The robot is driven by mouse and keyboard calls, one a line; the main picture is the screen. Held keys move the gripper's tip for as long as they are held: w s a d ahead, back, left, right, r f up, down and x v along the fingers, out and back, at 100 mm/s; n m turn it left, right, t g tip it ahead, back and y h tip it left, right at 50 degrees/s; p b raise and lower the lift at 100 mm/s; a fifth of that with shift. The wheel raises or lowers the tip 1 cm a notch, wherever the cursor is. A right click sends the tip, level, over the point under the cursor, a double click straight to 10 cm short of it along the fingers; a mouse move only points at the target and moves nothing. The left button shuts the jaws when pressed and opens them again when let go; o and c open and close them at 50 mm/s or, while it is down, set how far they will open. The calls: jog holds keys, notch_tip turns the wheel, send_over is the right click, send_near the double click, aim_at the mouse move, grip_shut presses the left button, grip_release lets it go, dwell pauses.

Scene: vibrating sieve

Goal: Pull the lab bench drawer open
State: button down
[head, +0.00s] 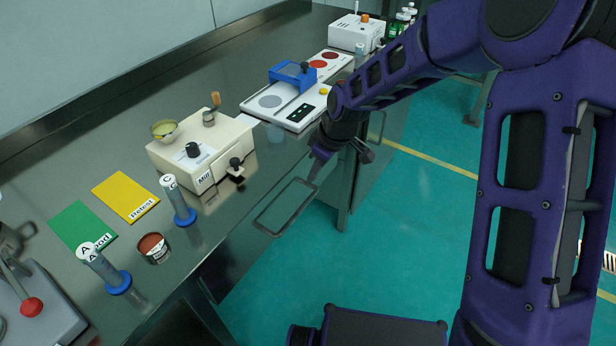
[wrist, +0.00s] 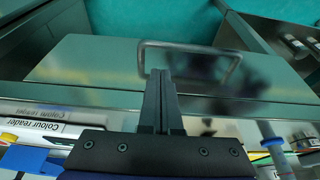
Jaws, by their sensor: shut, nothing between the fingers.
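The lab bench drawer (wrist: 85,65) shows in the wrist view as a flat grey-green front panel, and it looks shut. Its handle is a thin dark rectangular loop (head: 258,222), standing out from the bench front in the head view; the same handle (wrist: 190,43) shows in the wrist view. My gripper (head: 314,178) is at the right end of the handle in the head view. In the wrist view its fingers (wrist: 160,75) are together with nothing between them, near the handle's left side. I cannot tell whether they touch the handle.
The bench top (head: 230,218) carries a mill (head: 205,160), a blue-framed device (head: 293,75) on a white panel, labelled cylinders (head: 180,203), a brown cup (head: 153,248) and coloured mats (head: 125,196). Another handle (head: 377,126) is farther right. The green floor (head: 400,215) before the bench is clear.

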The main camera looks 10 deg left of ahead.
jog(key=b, duration=0.1)
send_over(306, 190)
jog(key=s, duration=0.4)
notch_tip(306, 190, down, 8)
jog(key=shift+s+d, duration=0.15)
jog(key=shift+d, duration=0.3)
